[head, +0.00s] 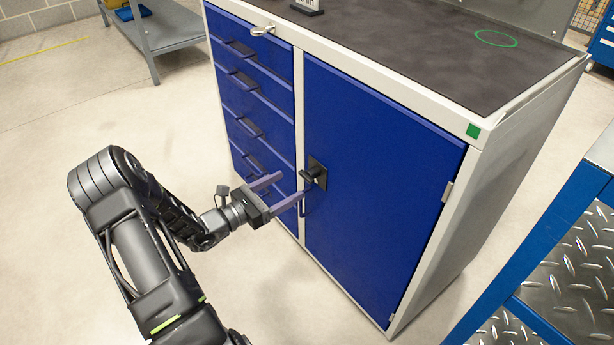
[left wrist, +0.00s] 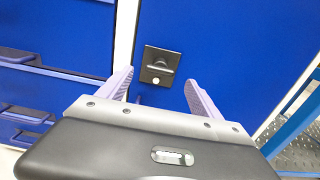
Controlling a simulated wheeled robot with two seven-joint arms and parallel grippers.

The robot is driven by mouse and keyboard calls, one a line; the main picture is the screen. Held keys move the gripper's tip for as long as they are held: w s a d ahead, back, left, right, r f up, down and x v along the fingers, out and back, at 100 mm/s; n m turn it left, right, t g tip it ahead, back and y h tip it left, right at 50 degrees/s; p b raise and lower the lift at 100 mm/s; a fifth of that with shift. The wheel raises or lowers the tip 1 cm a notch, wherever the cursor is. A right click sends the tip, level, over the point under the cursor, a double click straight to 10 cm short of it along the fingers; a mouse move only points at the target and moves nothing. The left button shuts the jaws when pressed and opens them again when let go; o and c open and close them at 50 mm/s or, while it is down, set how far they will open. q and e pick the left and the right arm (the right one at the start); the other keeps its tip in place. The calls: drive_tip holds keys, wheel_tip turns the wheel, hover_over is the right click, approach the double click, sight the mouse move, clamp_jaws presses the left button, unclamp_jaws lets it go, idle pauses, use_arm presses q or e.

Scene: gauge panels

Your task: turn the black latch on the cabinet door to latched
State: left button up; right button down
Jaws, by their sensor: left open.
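The black latch (head: 312,177) sits on a dark square plate on the blue cabinet door (head: 370,180), near the door's left edge. In the left wrist view the latch (left wrist: 160,65) shows ahead, between and beyond the fingertips. Its exact turn angle is hard to tell. My left gripper (head: 290,188) is open and empty, in front of the door just left of the latch and apart from it. In the left wrist view my left gripper (left wrist: 160,80) has its two purple fingers spread wide. My right gripper is not in view.
Blue drawers (head: 250,95) with dark handles fill the cabinet's left side. The dark cabinet top (head: 400,45) carries a green ring mark. A blue trolley with tread-plate shelves (head: 570,260) stands close on the right. Open floor (head: 60,250) lies at the left.

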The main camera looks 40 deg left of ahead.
sight(304, 178)
use_arm(q)
drive_tip(key=b+x, duration=0.1)
drive_tip(key=x, duration=0.6)
drive_tip(key=shift+w+d+b, duration=0.1)
drive_tip(key=shift+w+b, duration=0.2)
drive_tip(key=shift+b, duration=0.05)
drive_tip(key=shift+c, duration=0.2)
drive_tip(key=c, duration=1.3)
